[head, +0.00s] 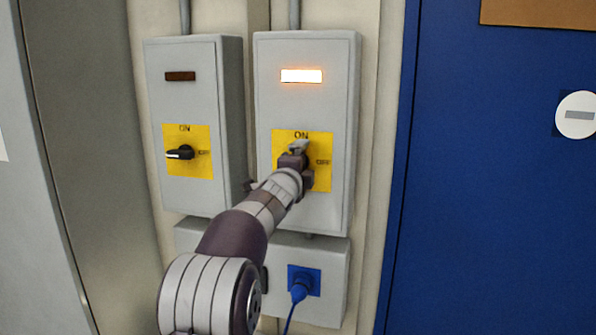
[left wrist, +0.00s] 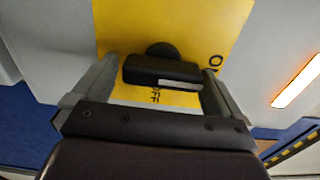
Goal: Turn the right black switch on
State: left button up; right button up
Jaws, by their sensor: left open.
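The right black switch (left wrist: 160,70) shows in the left wrist view on its yellow plate (left wrist: 180,30). Its white mark lies on the side toward the ON lettering, and OFF is printed below the handle. My left gripper (left wrist: 158,88) is open, with one finger on each side of the handle; whether they touch it I cannot tell. In the head view my left gripper (head: 297,150) is at the yellow plate (head: 321,180) of the right grey box (head: 305,110) and hides the switch. The lamp (head: 301,76) on this box glows. My right gripper is not in view.
The left grey box (head: 188,110) has a dark lamp (head: 181,76) and a black switch (head: 181,152) lying horizontal. Below, a blue plug (head: 299,291) sits in a socket on a lower box (head: 335,290). A blue door (head: 490,180) stands at right.

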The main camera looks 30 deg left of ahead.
pick_arm(q)
jog(key=b+v, duration=0.2)
jog(key=v, duration=1)
jog(key=shift+s, duration=0.25)
jog(key=s+f+n+g, duration=0.2)
jog(key=f+n+g, duration=0.15)
jog(key=f, duration=0.35)
jog(key=s+d+f+n+g, duration=0.1)
jog(key=s+f+n+g, duration=0.1)
jog(key=f+n, duration=0.35)
jog(key=s+f+n+g, duration=0.2)
jog(key=f+n, duration=0.1)
jog(key=f, duration=0.5)
jog(key=s+d+f+n+g+h, duration=0.2)
jog(key=s+d+f+n+g, duration=0.15)
jog(key=s+d+f, duration=0.5)
jog(key=s+d+f+g+h, duration=0.2)
jog(key=s+d+f+g, duration=0.35)
jog(key=s+f, duration=0.35)
notch_tip(320, 180, up, 12)
jog(key=d+p, duration=0.3)
jog(key=p, duration=0.9)
jog(key=shift+s, duration=0.3)
